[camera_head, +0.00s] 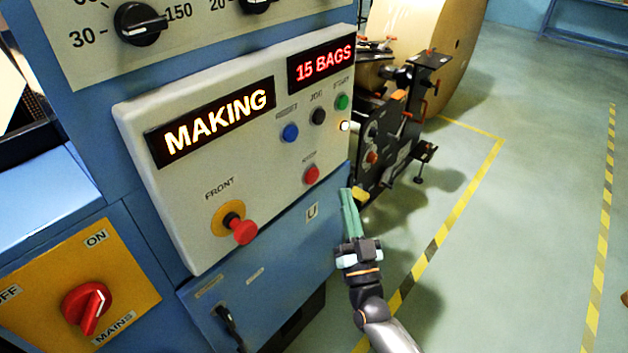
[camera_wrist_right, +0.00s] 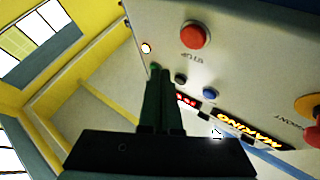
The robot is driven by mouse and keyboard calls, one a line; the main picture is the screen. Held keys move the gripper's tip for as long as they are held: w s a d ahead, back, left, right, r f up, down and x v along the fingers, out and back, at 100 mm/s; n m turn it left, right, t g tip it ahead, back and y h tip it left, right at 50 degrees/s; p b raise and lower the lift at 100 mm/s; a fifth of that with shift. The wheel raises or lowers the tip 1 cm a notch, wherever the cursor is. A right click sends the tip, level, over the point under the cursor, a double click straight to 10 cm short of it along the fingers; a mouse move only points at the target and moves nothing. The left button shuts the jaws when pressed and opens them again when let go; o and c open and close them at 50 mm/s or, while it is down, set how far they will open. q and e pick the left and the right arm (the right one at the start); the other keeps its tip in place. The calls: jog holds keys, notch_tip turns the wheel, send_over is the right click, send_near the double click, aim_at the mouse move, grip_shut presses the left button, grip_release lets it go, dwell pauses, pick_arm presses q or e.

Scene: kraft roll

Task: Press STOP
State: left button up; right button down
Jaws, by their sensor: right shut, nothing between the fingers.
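The red STOP button (camera_head: 312,173) sits on the lower right of the pale control panel (camera_head: 180,205). It shows large in the right wrist view (camera_wrist_right: 194,35), with its label beside it. My right gripper (camera_head: 350,195) is shut and empty, its green fingers pointing up, to the right of and below the STOP button in the head view. In the right wrist view the fingertips (camera_wrist_right: 157,72) appear below and left of the button, apart from it. The panel's display (camera_head: 215,122) reads MAKING, and a second display (camera_head: 321,63) reads 15 BAGS. My left gripper is not in view.
Near STOP are a blue button (camera_head: 290,132), a black JOG button (camera_head: 318,116) and a green START button (camera_head: 342,102). A red FRONT emergency knob (camera_head: 243,231) sticks out lower left. A red mains switch (camera_head: 87,307) and a kraft roll (camera_head: 425,40) stand nearby.

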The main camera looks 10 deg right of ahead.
aim_at(317, 172)
jog(key=shift+w+a+b, duration=0.45)
jog(key=shift+w+a, duration=0.3)
jog(key=shift+w, duration=0.25)
jog(key=shift+w+a+b, duration=0.4)
jog(key=shift+w+a, duration=0.35)
jog(key=shift+w, duration=0.2)
dwell(0.6)
jog(key=shift+w+a, duration=0.25)
jog(key=shift+w, duration=0.05)
jog(key=shift+w+a+r+b, duration=0.15)
jog(key=shift+w+a+b, duration=0.3)
jog(key=shift+w+b, duration=0.1)
dwell(1.3)
jog(key=shift+r, duration=0.1)
jog(key=shift+s+d+r+p, duration=0.2)
jog(key=shift+s+p, duration=0.2)
jog(key=shift+p, duration=0.3)
jog(key=shift+s+f, duration=0.1)
jog(key=shift+s, duration=0.35)
